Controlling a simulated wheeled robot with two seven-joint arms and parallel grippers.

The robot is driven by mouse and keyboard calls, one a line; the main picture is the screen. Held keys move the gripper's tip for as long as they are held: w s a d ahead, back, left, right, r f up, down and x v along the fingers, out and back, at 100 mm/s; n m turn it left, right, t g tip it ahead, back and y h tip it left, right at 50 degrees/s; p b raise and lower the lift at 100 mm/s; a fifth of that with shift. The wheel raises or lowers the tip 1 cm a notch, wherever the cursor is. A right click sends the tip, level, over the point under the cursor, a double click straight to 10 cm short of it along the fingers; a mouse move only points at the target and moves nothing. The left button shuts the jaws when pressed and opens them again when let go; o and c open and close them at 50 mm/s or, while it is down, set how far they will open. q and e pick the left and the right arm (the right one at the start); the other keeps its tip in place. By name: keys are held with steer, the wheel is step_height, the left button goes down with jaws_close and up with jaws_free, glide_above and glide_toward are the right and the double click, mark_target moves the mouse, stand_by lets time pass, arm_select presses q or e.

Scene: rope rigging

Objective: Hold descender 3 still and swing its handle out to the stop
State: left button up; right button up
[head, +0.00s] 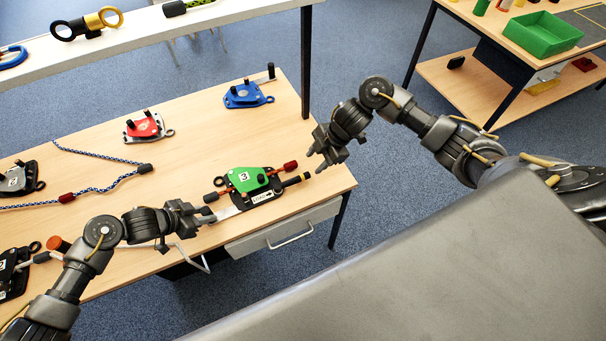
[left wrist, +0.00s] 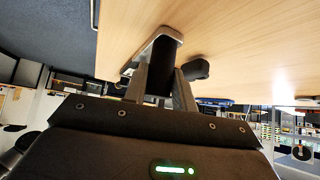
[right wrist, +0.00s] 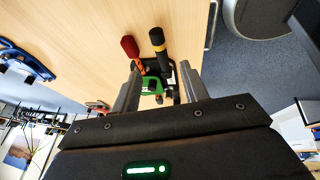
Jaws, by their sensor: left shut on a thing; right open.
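Descender 3 (head: 243,180), green with a white 3 label, lies on a black base on the wooden bench. My left gripper (head: 204,214) is shut on a black post (left wrist: 164,62) standing on a silver plate at the left end of the base. My right gripper (head: 317,162) is open and empty, just right of the red tip and apart from it.
A red descender (head: 146,127) and a blue one (head: 246,95) lie farther back; dark ones lie at the left. A blue-white rope (head: 95,190) lies left of descender 3. A drawer (head: 280,232) is under the bench's front edge.

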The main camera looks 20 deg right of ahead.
mark_target(302, 176)
steer(key=x, duration=0.9)
steer(key=shift+a+f, duration=0.1)
steer(key=shift+f, duration=0.2)
jaws_close()
